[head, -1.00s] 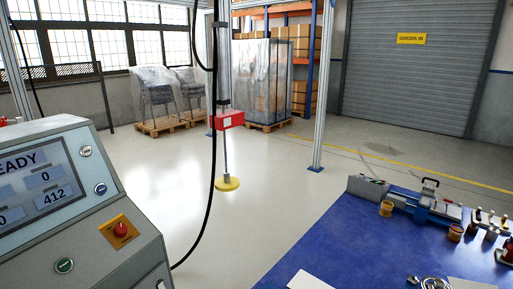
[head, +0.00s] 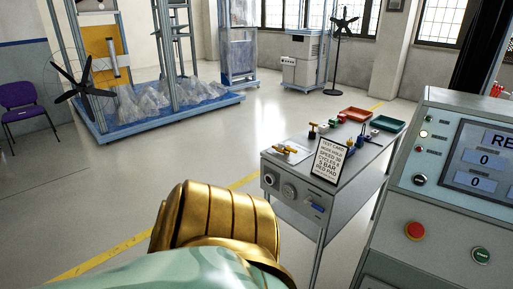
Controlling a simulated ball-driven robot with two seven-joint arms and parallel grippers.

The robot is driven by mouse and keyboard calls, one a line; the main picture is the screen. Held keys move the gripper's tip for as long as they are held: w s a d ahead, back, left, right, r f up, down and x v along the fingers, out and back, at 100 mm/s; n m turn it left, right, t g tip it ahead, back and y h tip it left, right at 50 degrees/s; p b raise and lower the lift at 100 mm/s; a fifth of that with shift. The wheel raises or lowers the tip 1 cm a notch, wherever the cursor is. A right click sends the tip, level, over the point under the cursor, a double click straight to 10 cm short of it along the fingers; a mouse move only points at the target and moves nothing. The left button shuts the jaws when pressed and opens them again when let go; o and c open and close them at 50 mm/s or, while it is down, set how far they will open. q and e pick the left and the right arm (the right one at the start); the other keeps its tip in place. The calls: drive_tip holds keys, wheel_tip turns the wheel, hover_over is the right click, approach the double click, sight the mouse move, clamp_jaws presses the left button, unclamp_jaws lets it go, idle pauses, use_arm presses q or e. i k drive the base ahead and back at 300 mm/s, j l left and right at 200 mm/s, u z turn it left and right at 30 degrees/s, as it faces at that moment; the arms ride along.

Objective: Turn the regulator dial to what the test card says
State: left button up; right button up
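The test card (head: 332,160) is a white, black-edged sheet standing tilted on the front of a grey bench (head: 352,180). Its lines include MODE, SPEED, CYCLES, BAR and RED PAD; the number before BAR is too small to read surely. The bench front has a round grey dial (head: 289,190) and a smaller round knob (head: 269,178) to its left. I cannot tell for sure which is the regulator dial, nor its setting. Neither gripper is in view.
A grey console (head: 432,190) with a screen, a red button (head: 415,230) and a green one stands right of the bench. Red (head: 358,114) and green (head: 387,124) trays lie on the bench top. A fan (head: 84,88) and purple chair (head: 28,108) stand left. Floor between is clear.

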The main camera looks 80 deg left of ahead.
sight(269, 178)
drive_tip(key=u, duration=2.25)
drive_tip(key=i, duration=0.2)
drive_tip(key=j+u, duration=0.05)
drive_tip(key=j, duration=0.05)
